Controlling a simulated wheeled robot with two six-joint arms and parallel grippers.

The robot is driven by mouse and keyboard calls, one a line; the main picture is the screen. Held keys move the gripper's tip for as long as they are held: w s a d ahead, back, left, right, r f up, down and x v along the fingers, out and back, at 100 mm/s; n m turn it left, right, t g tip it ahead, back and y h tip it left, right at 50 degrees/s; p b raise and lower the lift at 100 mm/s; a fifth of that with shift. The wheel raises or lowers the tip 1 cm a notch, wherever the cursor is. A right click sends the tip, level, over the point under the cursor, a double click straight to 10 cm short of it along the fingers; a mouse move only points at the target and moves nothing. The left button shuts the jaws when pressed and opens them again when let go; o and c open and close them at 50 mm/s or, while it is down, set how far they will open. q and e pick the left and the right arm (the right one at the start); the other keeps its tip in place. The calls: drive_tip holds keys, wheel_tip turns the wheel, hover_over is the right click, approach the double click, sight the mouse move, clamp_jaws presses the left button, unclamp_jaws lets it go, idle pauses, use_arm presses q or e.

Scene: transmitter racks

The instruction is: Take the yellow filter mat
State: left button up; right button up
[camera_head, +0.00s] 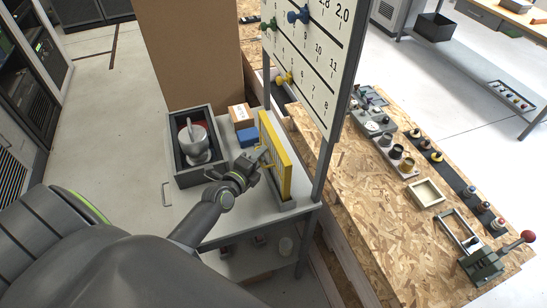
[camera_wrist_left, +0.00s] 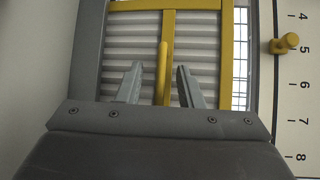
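The yellow filter mat (camera_head: 276,150) stands upright at the right edge of a grey cart, in a grey holder (camera_head: 286,206). In the left wrist view its yellow frame (camera_wrist_left: 169,20) surrounds a pale pleated face, with an upright yellow handle (camera_wrist_left: 162,72) in the middle. My left gripper (camera_head: 261,156) is at the face of the mat. In the left wrist view the open fingers (camera_wrist_left: 159,84) stand one on each side of the handle, with gaps visible on both sides. My right gripper is not in view.
A grey bin (camera_head: 197,176) holding a metal pot stands left of the mat on the cart (camera_head: 173,222). A blue block (camera_head: 247,136) and a cardboard box (camera_head: 240,116) sit behind. A numbered white board (camera_head: 313,58) rises close to the right. A chipboard workbench (camera_head: 400,225) lies beyond.

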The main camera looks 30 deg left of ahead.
use_arm(q)
clamp_jaws()
